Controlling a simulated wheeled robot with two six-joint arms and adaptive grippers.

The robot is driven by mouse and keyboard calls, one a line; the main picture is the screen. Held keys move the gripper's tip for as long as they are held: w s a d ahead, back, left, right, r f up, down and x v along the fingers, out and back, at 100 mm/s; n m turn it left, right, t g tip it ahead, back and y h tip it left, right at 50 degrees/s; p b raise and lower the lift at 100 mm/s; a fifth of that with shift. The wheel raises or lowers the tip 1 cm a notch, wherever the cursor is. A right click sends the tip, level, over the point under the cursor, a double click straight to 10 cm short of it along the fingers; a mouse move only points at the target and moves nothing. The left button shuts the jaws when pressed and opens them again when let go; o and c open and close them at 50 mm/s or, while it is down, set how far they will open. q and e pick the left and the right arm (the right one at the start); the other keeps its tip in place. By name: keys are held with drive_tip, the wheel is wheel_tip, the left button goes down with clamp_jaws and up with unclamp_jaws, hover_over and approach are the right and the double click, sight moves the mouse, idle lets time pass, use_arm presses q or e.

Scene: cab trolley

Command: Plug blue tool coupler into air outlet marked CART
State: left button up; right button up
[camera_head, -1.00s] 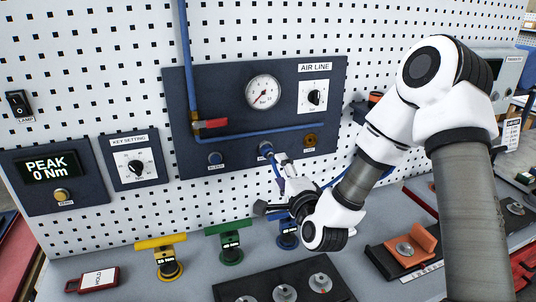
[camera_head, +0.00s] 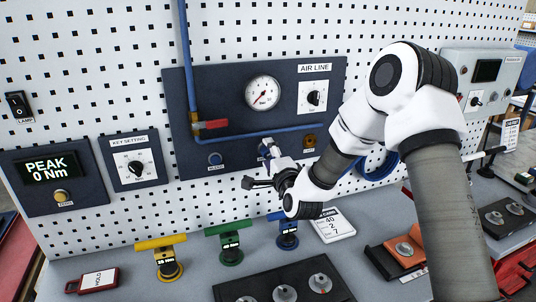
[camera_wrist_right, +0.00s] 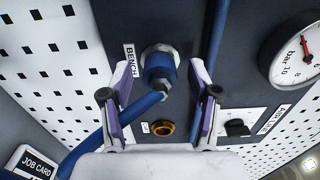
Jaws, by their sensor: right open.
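The blue tool coupler (camera_wrist_right: 158,68) sits in the outlet with a metal collar labelled BENCH, with its blue hose (camera_wrist_right: 100,137) running down to the left. In the head view the coupler (camera_head: 264,148) is partly hidden by my gripper. My right gripper (camera_wrist_right: 163,95) is open, its two fingers on either side of the coupler's front with gaps visible; whether they touch it is not shown. In the head view this gripper (camera_head: 263,170) is close to the panel. A free brass outlet (camera_wrist_right: 164,130) is beside it; its label is too small to read. The outlet also shows in the head view (camera_head: 310,140).
The AIR LINE panel (camera_head: 235,100) carries a gauge (camera_head: 263,92), a red valve handle (camera_head: 216,124) and a knob (camera_head: 314,97). Yellow (camera_head: 161,243), green (camera_head: 230,240) and blue (camera_head: 288,232) tools stand below. A job card (camera_head: 330,224) lies right of them.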

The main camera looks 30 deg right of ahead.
drive_tip(key=shift+b, duration=0.5)
idle(0.8)
clamp_jaws()
drive_tip(key=shift+s+a+f, duration=0.1)
drive_tip(key=shift+s, duration=0.15)
drive_tip(key=shift+b+v, duration=0.55)
drive_tip(key=shift+v, duration=2.2)
drive_tip(key=shift+r, duration=0.2)
